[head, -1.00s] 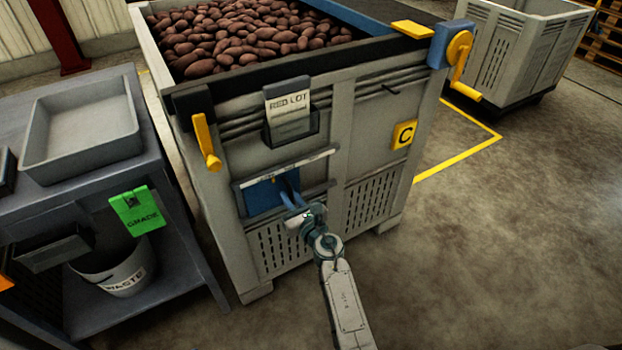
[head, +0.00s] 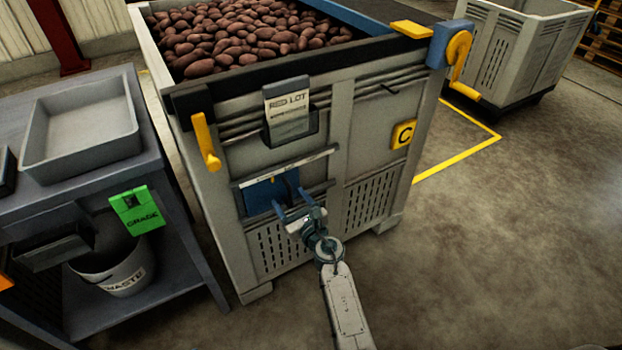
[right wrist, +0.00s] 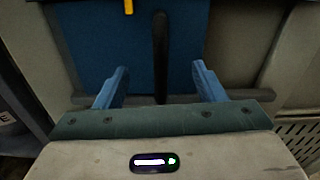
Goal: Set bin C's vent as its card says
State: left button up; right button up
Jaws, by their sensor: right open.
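Bin C (head: 342,110) is a grey slatted bin full of reddish potatoes, with a yellow C plate (head: 404,135) on its front. Its card (head: 288,109) reads "RED LOT" with a smaller line I cannot read. Below the card is the vent, a blue panel (head: 262,196) under a pale strip (head: 288,167). In the right wrist view the blue panel (right wrist: 185,45) carries a dark upright bar (right wrist: 160,50), with a yellow mark above. My right gripper (head: 289,201) is open in front of the panel. Its fingers (right wrist: 160,88) stand apart on either side of the bar. My left gripper is out of view.
A grey bench (head: 170,215) with a tray (head: 82,128), a green GRADE tag (head: 137,210) and a WASTE bucket (head: 118,272) stands left. A yellow latch (head: 206,142) and a yellow crank (head: 460,60) are on the bin.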

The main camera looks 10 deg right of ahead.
aim_at(270, 194)
jog(key=a, duration=0.2)
jog(key=s+a, duration=0.1)
jog(key=shift+a+r+m, duration=0.3)
jog(key=shift+a+m, duration=0.1)
jog(key=v, duration=2.2)
jog(key=shift+s+d+p, duration=0.3)
jog(key=shift+s, duration=0.05)
